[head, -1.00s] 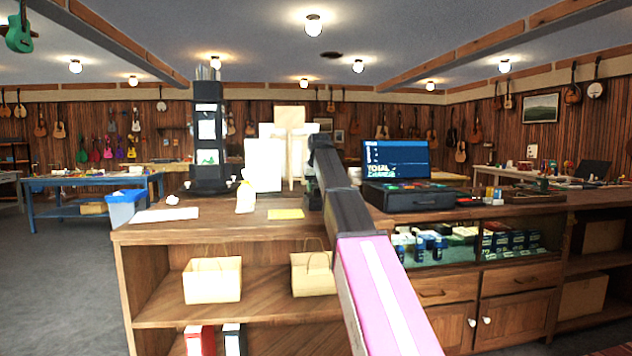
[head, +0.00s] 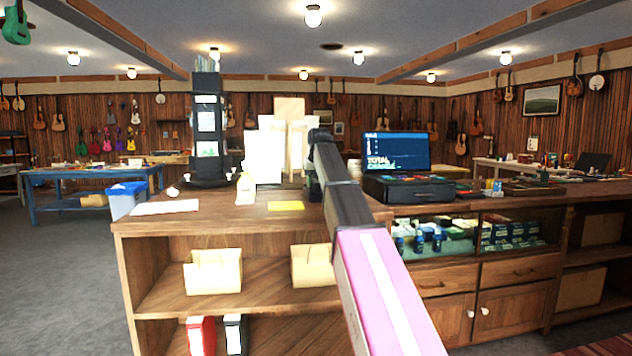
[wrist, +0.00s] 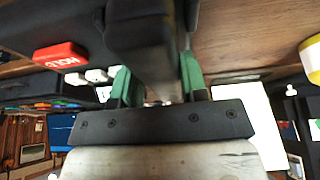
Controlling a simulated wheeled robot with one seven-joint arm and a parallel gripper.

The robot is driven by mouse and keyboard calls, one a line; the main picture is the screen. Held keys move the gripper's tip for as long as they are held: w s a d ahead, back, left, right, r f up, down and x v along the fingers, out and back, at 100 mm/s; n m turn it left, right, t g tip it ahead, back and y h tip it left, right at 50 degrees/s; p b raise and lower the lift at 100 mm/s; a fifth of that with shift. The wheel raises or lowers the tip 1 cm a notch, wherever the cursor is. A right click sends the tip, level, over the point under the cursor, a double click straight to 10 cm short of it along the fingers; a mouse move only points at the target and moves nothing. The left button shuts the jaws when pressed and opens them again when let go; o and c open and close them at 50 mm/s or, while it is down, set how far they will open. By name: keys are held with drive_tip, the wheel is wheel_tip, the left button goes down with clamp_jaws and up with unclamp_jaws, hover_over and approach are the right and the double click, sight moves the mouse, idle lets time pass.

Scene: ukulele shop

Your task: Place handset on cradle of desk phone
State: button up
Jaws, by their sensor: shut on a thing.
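In the wrist view my gripper (wrist: 157,84) has two green-padded fingers. It is shut on the dark handset (wrist: 140,42), a thick bar running up from between the fingers to the top edge. The dark desk phone (wrist: 75,22) lies beside the handset at the upper left, with a red HOLD key and white keys. Its cradle is mostly hidden, and I cannot tell whether the handset touches it.
The wooden counter (head: 235,215) holds a register with a screen (head: 397,150) right of my arm. A dark display tower (head: 207,130), a small white bag (head: 245,188) and a yellow note (head: 286,206) are left of it. The counter front around the note is mostly clear.

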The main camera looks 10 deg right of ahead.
drive_tip(key=shift+f, duration=0.15)
drive_tip(key=o, duration=1.2)
drive_tip(key=shift+c, duration=0.2)
